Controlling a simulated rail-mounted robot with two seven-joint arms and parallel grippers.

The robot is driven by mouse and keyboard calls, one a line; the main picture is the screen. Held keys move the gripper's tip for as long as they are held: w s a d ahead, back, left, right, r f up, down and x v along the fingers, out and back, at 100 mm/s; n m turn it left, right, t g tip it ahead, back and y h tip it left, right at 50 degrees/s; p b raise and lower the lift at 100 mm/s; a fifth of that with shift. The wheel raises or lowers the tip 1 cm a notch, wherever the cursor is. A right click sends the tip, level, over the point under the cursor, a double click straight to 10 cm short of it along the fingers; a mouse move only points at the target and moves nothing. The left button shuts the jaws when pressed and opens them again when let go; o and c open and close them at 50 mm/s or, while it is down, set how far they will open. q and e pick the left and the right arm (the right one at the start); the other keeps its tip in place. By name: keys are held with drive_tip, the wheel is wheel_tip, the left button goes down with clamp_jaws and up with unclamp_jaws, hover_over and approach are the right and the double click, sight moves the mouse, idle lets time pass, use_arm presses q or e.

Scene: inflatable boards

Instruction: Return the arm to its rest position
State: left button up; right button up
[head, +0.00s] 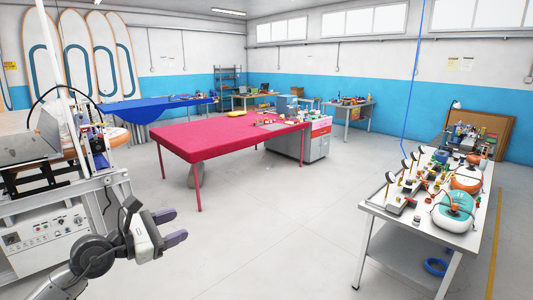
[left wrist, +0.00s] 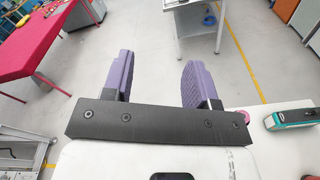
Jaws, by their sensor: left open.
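My left arm comes in at the lower left of the head view. Its gripper (head: 172,226) hangs over open floor, in front of the machine bench. In the left wrist view the two purple fingers of the left gripper (left wrist: 155,82) stand wide apart with only grey floor between them. The left gripper is open and empty. My right gripper shows in neither view.
A red-covered table (head: 225,137) stands mid-room. A white workbench (head: 380,205) crowded with tools and small machines stands at right. A machine bench (head: 55,230) is close at left. A blue-covered table (head: 155,105) stands behind. Grey floor between them is clear.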

use_arm(q)
drive_tip(key=s+a+r+n+t+y, duration=0.25)
drive_tip(key=r+n+t+y, duration=0.3)
drive_tip(key=n, duration=0.65)
drive_tip(key=s+a+r+n+t+y+p, duration=0.1)
drive_tip(key=s+a+r+n+t+y, duration=0.15)
drive_tip(key=r+n+t+y, duration=0.65)
drive_tip(key=s+a+r+n+y, duration=0.1)
drive_tip(key=s+r+n+y, duration=0.3)
drive_tip(key=n, duration=1)
drive_tip(key=s+d+f+n+g+h+p, duration=0.2)
drive_tip(key=s+f+n+g+p, duration=0.3)
drive_tip(key=f, duration=0.5)
drive_tip(key=s+d+f+n+g+h+p, duration=0.1)
drive_tip(key=s+f+n+g+h+p, duration=0.25)
drive_tip(key=f+n+g, duration=0.4)
drive_tip(key=s+d+f+g+p, duration=0.1)
drive_tip(key=s+f+g+p, duration=0.4)
drive_tip(key=s+f, duration=0.4)
drive_tip(key=s+d+f+g+h+p, duration=0.1)
drive_tip(key=s+f+g+p, duration=0.3)
drive_tip(key=s, duration=1.4)
wheel_tip(320, 180, down, 5)
drive_tip(key=d+p, duration=0.1)
drive_tip(key=p, duration=0.2)
drive_tip(key=shift+s+f+g, duration=0.15)
drive_tip(key=shift+f+g, duration=0.05)
drive_tip(key=shift+g, duration=0.2)
drive_tip(key=shift+n, duration=0.25)
